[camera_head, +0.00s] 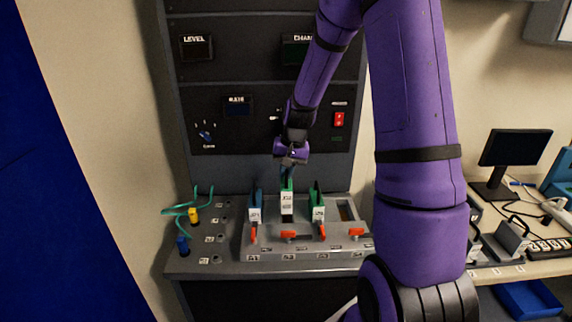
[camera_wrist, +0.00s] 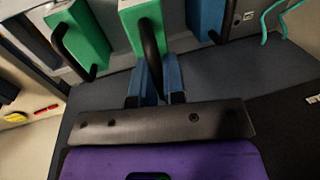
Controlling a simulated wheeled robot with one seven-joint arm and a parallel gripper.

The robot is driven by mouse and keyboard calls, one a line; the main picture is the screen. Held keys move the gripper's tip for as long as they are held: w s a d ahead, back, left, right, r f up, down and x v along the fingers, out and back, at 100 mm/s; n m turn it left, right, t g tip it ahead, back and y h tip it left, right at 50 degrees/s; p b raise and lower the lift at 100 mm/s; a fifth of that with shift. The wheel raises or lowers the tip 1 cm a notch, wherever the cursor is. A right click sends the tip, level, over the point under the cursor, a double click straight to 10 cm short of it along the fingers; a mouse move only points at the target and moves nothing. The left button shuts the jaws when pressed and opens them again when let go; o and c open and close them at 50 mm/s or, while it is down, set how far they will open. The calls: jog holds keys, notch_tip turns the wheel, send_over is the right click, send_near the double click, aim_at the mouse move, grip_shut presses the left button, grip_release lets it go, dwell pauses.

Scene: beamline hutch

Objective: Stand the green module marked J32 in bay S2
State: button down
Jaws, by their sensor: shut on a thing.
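The green module (camera_head: 287,203) with a white label face stands upright at bay S2, between its neighbours. Its label sits higher than theirs, and I cannot tell how deep its lower end is in the bay. The label is too small to read surely. My gripper (camera_head: 287,173) is above it, with its fingers shut on the module's dark handle. In the wrist view the green module (camera_wrist: 138,14) is at top centre, its black handle between my blue fingers (camera_wrist: 156,82). The red latch (camera_head: 288,234) in front of S2 lies crosswise.
A blue module (camera_head: 256,204) stands in S1 and another green module (camera_head: 317,200) in S3, both close beside. Their red latches point up and down. S4 (camera_head: 347,212) looks empty, its latch crosswise. Teal cables and plugs (camera_head: 193,214) are at left. The panel rises behind.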

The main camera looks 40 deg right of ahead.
jog(key=shift+f, duration=2.8)
jog(key=c, duration=1.1)
grip_release()
notch_tip(320, 180, up, 11)
jog(key=s+d, duration=0.1)
jog(key=shift+d+f, duration=0.2)
jog(key=shift+d, duration=0.15)
jog(key=shift+s, duration=0.1)
